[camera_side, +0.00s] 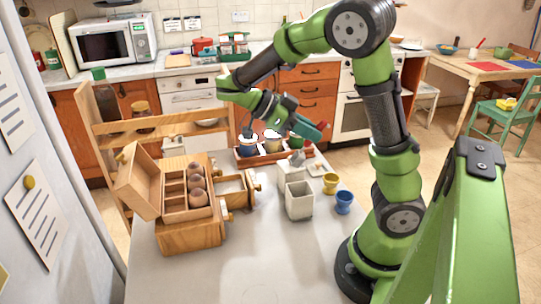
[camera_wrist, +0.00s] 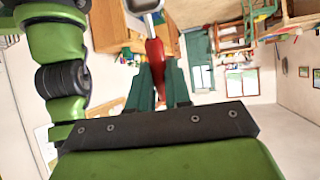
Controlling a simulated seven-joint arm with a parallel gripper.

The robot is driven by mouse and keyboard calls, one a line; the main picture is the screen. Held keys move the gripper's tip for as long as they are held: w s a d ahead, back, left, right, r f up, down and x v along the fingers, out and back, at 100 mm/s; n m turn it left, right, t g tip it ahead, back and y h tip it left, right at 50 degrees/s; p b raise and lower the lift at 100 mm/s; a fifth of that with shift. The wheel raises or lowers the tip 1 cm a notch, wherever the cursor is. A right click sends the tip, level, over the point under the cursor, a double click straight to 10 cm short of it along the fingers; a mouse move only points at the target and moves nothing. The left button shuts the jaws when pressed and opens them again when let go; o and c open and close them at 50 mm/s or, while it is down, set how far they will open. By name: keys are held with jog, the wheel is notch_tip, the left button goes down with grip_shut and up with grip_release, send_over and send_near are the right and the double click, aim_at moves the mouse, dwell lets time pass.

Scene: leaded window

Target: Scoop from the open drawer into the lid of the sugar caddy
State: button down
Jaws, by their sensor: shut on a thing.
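My gripper (camera_side: 305,127) is raised above the back of the table, tilted to point right. In the wrist view my gripper (camera_wrist: 158,88) is shut on the red handle (camera_wrist: 156,62) of a scoop, whose metal head (camera_wrist: 144,5) is cut off at the top edge; its contents cannot be told. In the side view, a wooden box (camera_side: 190,238) has a small drawer (camera_side: 235,188) pulled out on its right; its contents are unclear. A pale square canister (camera_side: 299,200), apparently the sugar caddy, stands right of it. A pale piece behind it (camera_side: 291,169) may be its lid.
The wooden box's top is open, with several brown round things (camera_side: 197,187) in compartments. A red tray (camera_side: 270,158) with pots stands at the back. A yellow cup (camera_side: 330,183) and blue cup (camera_side: 343,202) stand at right. The front table (camera_side: 265,270) is clear.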

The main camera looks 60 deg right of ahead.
jog(key=w+d+f+n+t+h, duration=0.1)
jog(key=w+f+n+t+h, duration=0.3)
jog(key=w+n+t, duration=0.55)
jog(key=w+a+n+t+y, duration=0.2)
jog(key=w+n+y, duration=0.1)
jog(key=w+n, duration=0.2)
jog(key=w+a+n+t+y, duration=0.2)
jog(key=w+n, duration=0.4)
jog(key=w, duration=0.3)
jog(key=shift+a+f+y, duration=0.25)
jog(key=shift+a+y, duration=0.2)
jog(key=shift+y, duration=0.15)
